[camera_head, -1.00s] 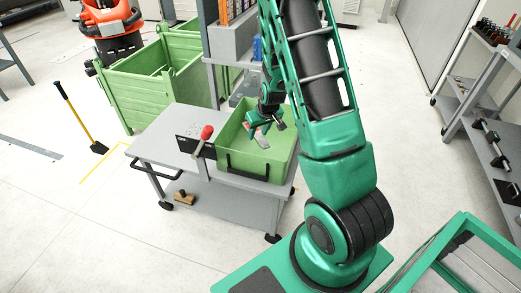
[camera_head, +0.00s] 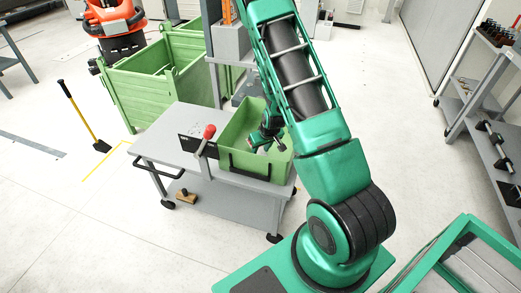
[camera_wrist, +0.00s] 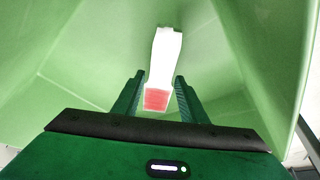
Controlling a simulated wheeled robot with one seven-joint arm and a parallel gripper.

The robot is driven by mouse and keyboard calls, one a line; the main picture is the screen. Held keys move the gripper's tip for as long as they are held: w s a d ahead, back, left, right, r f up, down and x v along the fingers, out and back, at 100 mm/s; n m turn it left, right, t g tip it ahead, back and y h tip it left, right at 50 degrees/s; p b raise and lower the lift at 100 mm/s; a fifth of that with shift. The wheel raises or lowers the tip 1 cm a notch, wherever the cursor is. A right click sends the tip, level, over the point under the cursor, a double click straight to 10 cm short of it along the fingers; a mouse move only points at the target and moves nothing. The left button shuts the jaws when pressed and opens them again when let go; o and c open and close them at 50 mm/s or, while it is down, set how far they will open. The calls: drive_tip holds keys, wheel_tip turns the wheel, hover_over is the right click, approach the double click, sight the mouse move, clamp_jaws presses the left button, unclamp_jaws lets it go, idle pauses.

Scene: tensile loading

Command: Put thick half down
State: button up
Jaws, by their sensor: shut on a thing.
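My gripper (camera_wrist: 158,79) is shut on the thick half (camera_wrist: 164,58), a whitish piece with a red end. The red end lies between the fingers and the pale part sticks out beyond the fingertips. In the head view my gripper (camera_head: 266,144) is down within the green bin (camera_head: 262,164) on the grey cart. The bin's green walls (camera_wrist: 75,60) surround the piece in the wrist view. I cannot tell whether the piece touches the bin floor. In the head view the piece is too small to make out clearly.
The grey cart top (camera_head: 196,117) carries a black panel and a red-knobbed lever (camera_head: 207,134) left of the bin. A large green crate (camera_head: 150,88) stands behind. A shelf with dumbbell-like parts (camera_head: 492,138) is at right.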

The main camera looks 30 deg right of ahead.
drive_tip(key=shift+f, duration=0.55)
drive_tip(key=o, duration=1.2)
drive_tip(key=shift+c, duration=0.2)
drive_tip(key=shift+r, duration=0.5)
drive_tip(key=s+a+r+m+g, duration=0.1)
drive_tip(key=s+r, duration=0.8)
drive_tip(key=r, duration=0.4)
drive_tip(key=s+r+m+g, duration=0.1)
drive_tip(key=s+r, duration=0.9)
drive_tip(key=r, duration=0.4)
drive_tip(key=s+a+r+m+g, duration=0.1)
drive_tip(key=s+r, duration=0.3)
drive_tip(key=s, duration=0.4)
drive_tip(key=s+a+r+m+g, duration=0.1)
drive_tip(key=s+a+r+m, duration=0.1)
drive_tip(key=s, duration=0.6)
drive_tip(key=shift+a+r+y, duration=0.15)
drive_tip(key=shift+r+y, duration=0.25)
drive_tip(key=shift+r, duration=0.45)
drive_tip(key=shift+s, duration=0.1)
